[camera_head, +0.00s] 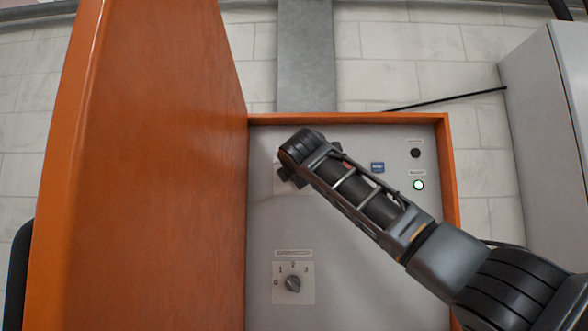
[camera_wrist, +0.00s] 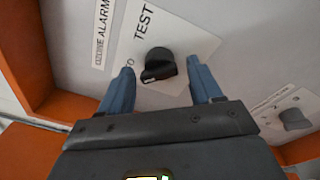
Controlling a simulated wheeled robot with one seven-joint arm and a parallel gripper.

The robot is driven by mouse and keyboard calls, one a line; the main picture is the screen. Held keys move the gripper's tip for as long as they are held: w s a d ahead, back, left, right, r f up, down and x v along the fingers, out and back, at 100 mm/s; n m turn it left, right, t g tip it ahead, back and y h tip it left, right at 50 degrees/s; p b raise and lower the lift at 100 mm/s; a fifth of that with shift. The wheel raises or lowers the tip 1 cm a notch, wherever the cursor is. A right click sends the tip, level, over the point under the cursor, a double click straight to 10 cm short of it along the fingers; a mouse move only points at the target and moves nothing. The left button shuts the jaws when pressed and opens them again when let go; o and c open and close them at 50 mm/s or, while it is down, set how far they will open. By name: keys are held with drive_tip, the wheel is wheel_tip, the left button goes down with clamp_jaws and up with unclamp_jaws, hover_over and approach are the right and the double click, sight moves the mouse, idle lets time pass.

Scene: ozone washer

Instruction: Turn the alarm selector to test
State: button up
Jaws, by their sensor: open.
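The alarm selector (camera_wrist: 160,62) is a black knob on a white plate marked TEST, under an ozone alarm label (camera_wrist: 102,30), in the wrist view. Another position marking is partly hidden by the left finger. A small pale mark shows on the knob's near side; which position it points to I cannot tell. My gripper (camera_wrist: 160,68) is open, its two blue fingers on either side of the knob with gaps visible. Whether they touch the panel I cannot tell. In the head view my arm covers the knob; only part of its plate (camera_head: 283,186) shows.
A numbered selector (camera_head: 292,284) sits lower on the grey panel; it also shows in the wrist view (camera_wrist: 294,119). A green lit indicator (camera_head: 418,185), black button (camera_head: 415,153) and blue display (camera_head: 377,167) are at right. The open orange door (camera_head: 150,170) stands left of the panel.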

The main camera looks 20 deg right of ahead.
drive_tip(key=shift+w+d, duration=0.1)
drive_tip(key=shift+w, duration=0.55)
drive_tip(key=shift+c, duration=0.2)
drive_tip(key=shift+f, duration=0.1)
drive_tip(key=c, duration=0.8)
drive_tip(key=shift+f+m, duration=0.15)
drive_tip(key=shift+m, duration=0.25)
drive_tip(key=m, duration=0.4)
drive_tip(key=shift+f, duration=0.1)
drive_tip(key=m, duration=0.5)
drive_tip(key=m+h, duration=0.1)
drive_tip(key=m, duration=0.4)
drive_tip(key=shift+w+f+t, duration=0.1)
drive_tip(key=shift+f+t, duration=0.05)
drive_tip(key=shift+t, duration=0.15)
drive_tip(key=shift+m+h, duration=0.6)
drive_tip(key=shift+m, duration=1.4)
drive_tip(key=shift+a+m, duration=0.2)
drive_tip(key=shift+m, duration=0.1)
